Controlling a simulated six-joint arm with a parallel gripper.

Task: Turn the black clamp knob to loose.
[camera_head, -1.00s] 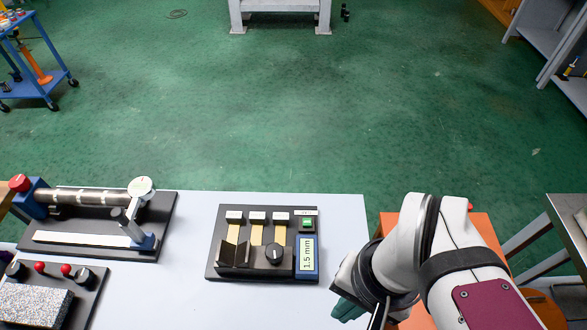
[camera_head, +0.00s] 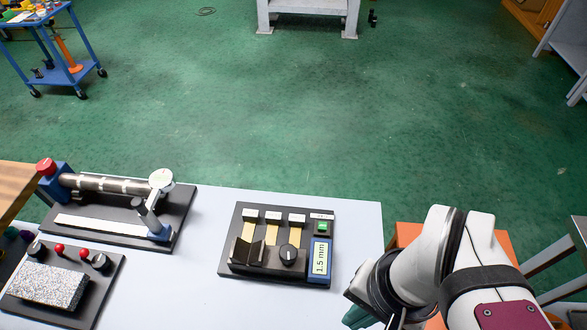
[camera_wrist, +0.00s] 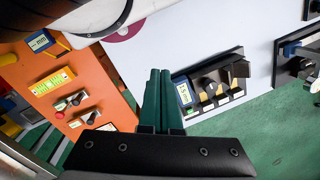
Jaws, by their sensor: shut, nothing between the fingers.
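A black knob (camera_head: 288,255) with a white pointer mark sits on the dark fixture (camera_head: 226,265) in the middle of the white table. It also shows as a dark knob in the wrist view (camera_wrist: 208,85). More black knobs (camera_head: 101,262) stand on the lower-left fixture beside a speckled block (camera_head: 45,285). No label tells me which is the clamp knob. My gripper (camera_wrist: 159,72) has teal fingers pressed together with nothing between them. It is apart from the middle fixture. In the head view its teal part is mostly hidden behind my wrist at the lower right.
The middle fixture carries a "1.5 mm" display (camera_head: 320,259) and a green button (camera_head: 322,228). A fixture with a metal cylinder (camera_head: 110,185) and dial gauge (camera_head: 161,179) stands at left. An orange board (camera_wrist: 85,95) with knobs lies beside the table. Bare table separates the fixtures.

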